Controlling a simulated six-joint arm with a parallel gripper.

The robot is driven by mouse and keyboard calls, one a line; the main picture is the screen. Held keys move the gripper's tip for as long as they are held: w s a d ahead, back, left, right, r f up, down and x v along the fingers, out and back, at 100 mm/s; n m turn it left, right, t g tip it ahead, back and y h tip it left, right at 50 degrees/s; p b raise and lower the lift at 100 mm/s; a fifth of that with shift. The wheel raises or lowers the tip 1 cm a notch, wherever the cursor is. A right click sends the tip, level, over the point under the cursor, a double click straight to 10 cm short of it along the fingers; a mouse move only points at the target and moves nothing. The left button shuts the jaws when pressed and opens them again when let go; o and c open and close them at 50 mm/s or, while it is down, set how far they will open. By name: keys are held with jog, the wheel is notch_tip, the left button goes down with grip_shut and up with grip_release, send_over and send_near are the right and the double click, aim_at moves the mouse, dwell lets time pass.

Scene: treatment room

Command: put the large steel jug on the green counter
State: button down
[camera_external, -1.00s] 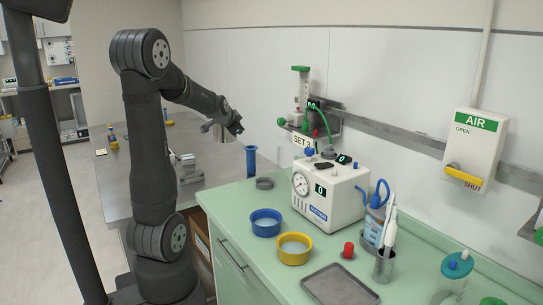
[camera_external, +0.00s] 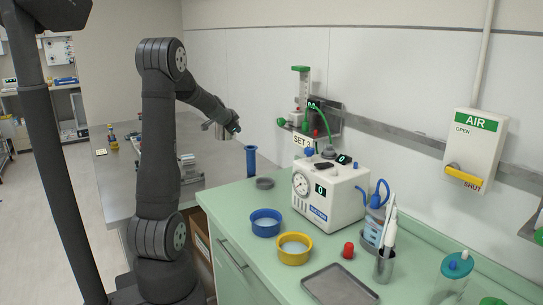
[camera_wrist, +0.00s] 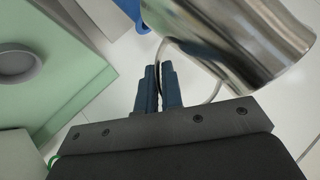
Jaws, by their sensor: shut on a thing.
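The large steel jug (camera_wrist: 235,40) fills the upper right of the wrist view. Its thin handle runs to my gripper (camera_wrist: 158,88), whose dark blue fingers are shut on it. In the external view the jug (camera_external: 217,131) is small and partly hidden at my gripper (camera_external: 234,127), held in the air near the gap between the steel table and the green counter (camera_external: 234,207). The counter (camera_wrist: 85,85) lies to the left of the jug in the wrist view, with pale floor under the jug.
A tall blue cylinder (camera_external: 251,161) and a grey bowl (camera_external: 265,183) stand at the counter's near-arm end. Blue (camera_external: 265,223) and yellow (camera_external: 294,249) bowls and a white pump unit (camera_external: 330,192) stand beyond. Some clear green surface lies at the left edge.

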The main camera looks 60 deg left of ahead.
jog(key=w+a+f+m+h, duration=0.1)
jog(key=a+f, duration=0.2)
jog(key=a, duration=0.4)
jog(key=w+a+f+m+t+h, duration=0.1)
jog(key=a+f, duration=0.3)
jog(key=a, duration=0.4)
jog(key=w+a+f+m+h, duration=0.1)
jog(key=a+f+m+h, duration=0.1)
jog(key=a, duration=0.5)
notch_tip(320, 180, down, 2)
jog(key=shift+w+a+f+m+t, duration=0.15)
jog(key=shift+w+m+t, duration=0.15)
jog(key=shift+m+t, duration=0.15)
notch_tip(320, 180, down, 10)
jog(key=shift+r, duration=0.25)
jog(key=c, duration=1.6)
grip_release()
jog(key=shift+f, duration=0.1)
